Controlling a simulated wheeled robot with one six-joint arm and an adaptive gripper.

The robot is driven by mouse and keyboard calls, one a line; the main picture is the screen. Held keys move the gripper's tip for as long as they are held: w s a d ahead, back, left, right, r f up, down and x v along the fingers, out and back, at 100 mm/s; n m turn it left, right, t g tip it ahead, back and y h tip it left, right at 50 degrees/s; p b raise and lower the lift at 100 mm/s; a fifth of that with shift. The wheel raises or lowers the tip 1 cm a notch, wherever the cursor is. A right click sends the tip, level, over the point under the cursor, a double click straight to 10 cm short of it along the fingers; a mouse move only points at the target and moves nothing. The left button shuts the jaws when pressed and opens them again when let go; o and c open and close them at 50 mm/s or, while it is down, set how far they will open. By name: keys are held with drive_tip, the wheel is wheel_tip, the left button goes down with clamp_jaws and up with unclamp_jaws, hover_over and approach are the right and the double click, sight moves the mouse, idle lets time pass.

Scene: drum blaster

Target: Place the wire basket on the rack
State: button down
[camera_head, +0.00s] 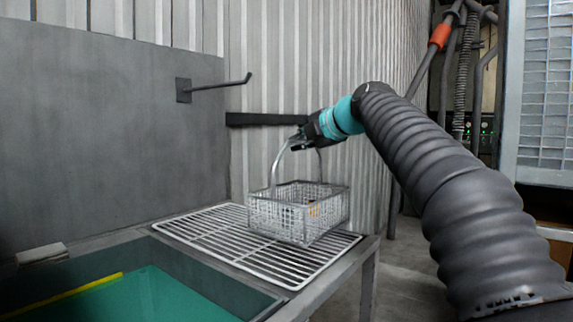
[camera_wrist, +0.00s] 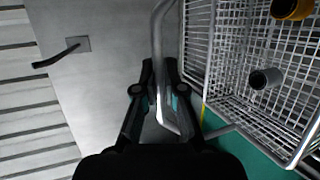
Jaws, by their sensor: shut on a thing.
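The wire basket (camera_head: 290,212) is a silver mesh box with a tall arched handle. It is upright over the white wire rack (camera_head: 205,238) in the head view; whether its bottom touches the rack or hangs just above it I cannot tell. My gripper (camera_head: 300,141) is shut on the top of the handle. In the wrist view the handle runs between the fingers of my gripper (camera_wrist: 160,80), with the basket (camera_wrist: 240,60) at the right.
A tank with teal liquid (camera_head: 140,295) and a yellow strip (camera_head: 65,296) lies left of the rack. A grey panel (camera_head: 100,120) carries a hook (camera_head: 215,86) above it. Corrugated wall (camera_head: 285,70) stands behind. The rack is bare left of the basket.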

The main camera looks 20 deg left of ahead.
drive_tip(key=shift+a+f+b, duration=0.2)
drive_tip(key=shift+f, duration=0.55)
drive_tip(key=shift+a+f+b, duration=0.15)
drive_tip(key=shift+a+f, duration=0.05)
drive_tip(key=shift+f, duration=0.55)
drive_tip(key=shift+a+f+b, duration=0.2)
drive_tip(key=shift+f, duration=0.7)
drive_tip(key=c, duration=1.3)
unclamp_jaws()
drive_tip(key=shift+o, duration=0.2)
drive_tip(key=b+v, duration=0.2)
drive_tip(key=v, duration=1)
